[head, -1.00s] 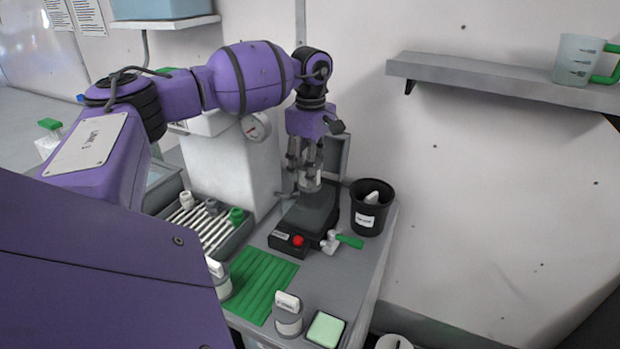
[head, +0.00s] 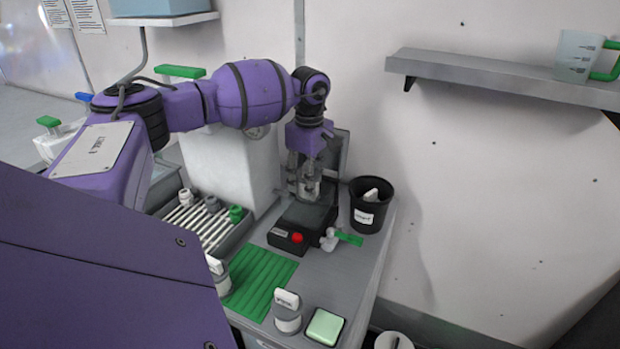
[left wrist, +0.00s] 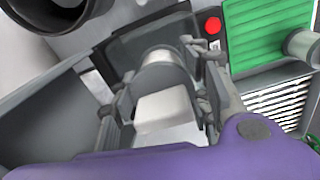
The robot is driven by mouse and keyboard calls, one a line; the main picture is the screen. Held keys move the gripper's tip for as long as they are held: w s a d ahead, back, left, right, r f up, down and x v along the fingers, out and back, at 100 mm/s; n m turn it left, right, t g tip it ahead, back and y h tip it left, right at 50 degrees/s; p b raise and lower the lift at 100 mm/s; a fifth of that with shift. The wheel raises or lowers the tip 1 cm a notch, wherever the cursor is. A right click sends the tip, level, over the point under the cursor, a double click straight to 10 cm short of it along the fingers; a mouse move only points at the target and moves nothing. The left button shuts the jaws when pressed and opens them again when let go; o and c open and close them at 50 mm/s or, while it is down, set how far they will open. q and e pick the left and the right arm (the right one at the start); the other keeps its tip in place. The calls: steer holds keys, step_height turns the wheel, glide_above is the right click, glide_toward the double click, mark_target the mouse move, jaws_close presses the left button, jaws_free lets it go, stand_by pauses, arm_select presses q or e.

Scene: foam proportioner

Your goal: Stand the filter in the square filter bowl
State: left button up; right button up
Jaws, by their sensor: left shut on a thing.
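My left gripper (head: 308,188) is shut on a pale, round-bodied piece with a white block-shaped top, which I take to be the filter (left wrist: 165,112). In the left wrist view the fingers (left wrist: 160,88) lie on either side of it. It is over the dark square-sided unit (head: 305,217), which has a red button (head: 297,238) at its front and a raised panel behind. This may be the square filter bowl. Whether the filter touches its bottom is hidden by the fingers. My right gripper is not in view.
A black bin (head: 371,208) stands close on the right of the unit, and a white valve with a green handle (head: 350,239) at its front right. A green ribbed mat (head: 258,282), a similar capped canister (head: 287,312) and a pale green square (head: 325,327) lie nearer.

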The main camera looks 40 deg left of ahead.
arm_select(q)
steer(key=o, duration=1.2)
steer(key=shift+f, duration=0.1)
steer(key=shift+r, duration=0.4)
step_height(320, 180, up, 12)
steer(key=shift+f+b, duration=0.1)
steer(key=shift+b, duration=0.2)
steer(key=shift+r, duration=0.35)
